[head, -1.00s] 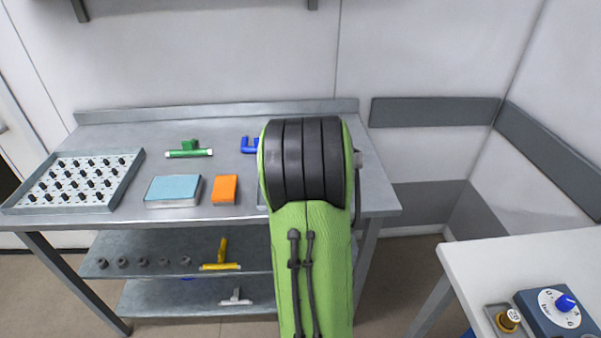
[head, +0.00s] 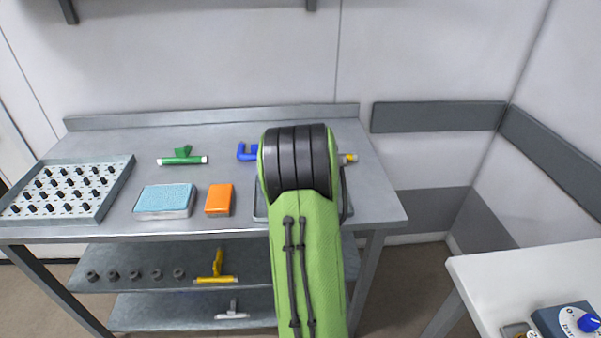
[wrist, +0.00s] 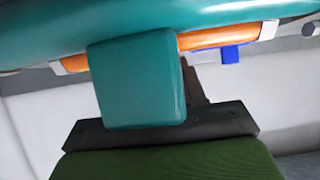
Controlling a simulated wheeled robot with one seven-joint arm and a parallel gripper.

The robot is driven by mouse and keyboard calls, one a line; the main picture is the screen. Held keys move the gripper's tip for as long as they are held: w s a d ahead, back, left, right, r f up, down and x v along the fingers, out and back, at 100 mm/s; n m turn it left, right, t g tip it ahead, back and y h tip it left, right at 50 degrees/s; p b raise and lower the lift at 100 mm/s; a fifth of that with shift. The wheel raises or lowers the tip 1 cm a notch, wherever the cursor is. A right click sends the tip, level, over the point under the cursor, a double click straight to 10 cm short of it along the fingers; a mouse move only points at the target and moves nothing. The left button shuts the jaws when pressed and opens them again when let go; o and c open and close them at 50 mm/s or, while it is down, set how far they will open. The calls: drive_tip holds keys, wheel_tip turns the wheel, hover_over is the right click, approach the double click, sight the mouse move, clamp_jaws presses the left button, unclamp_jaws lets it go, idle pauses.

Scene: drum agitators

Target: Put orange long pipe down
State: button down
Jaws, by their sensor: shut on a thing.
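The orange long pipe (wrist: 215,38) crosses the top of the wrist view, with pale end pieces showing. My gripper (wrist: 145,40), with teal fingers, is shut on it and covers its middle. In the head view my green arm hides the gripper and the pipe over the right part of the metal table (head: 110,140). I cannot tell whether the pipe touches the table.
A blue part (head: 246,153) lies left of my arm, and a yellow-tipped piece (head: 350,158) shows to its right. A green pipe (head: 183,158), blue sponge (head: 164,199), orange block (head: 219,199) and knob tray (head: 120,190) lie farther left. A grey tray (head: 261,207) is partly hidden.

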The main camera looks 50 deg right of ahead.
drive_tip(key=shift+f, duration=0.1)
drive_tip(key=c, duration=0.6)
unclamp_jaws()
drive_tip(key=shift+c, duration=0.2)
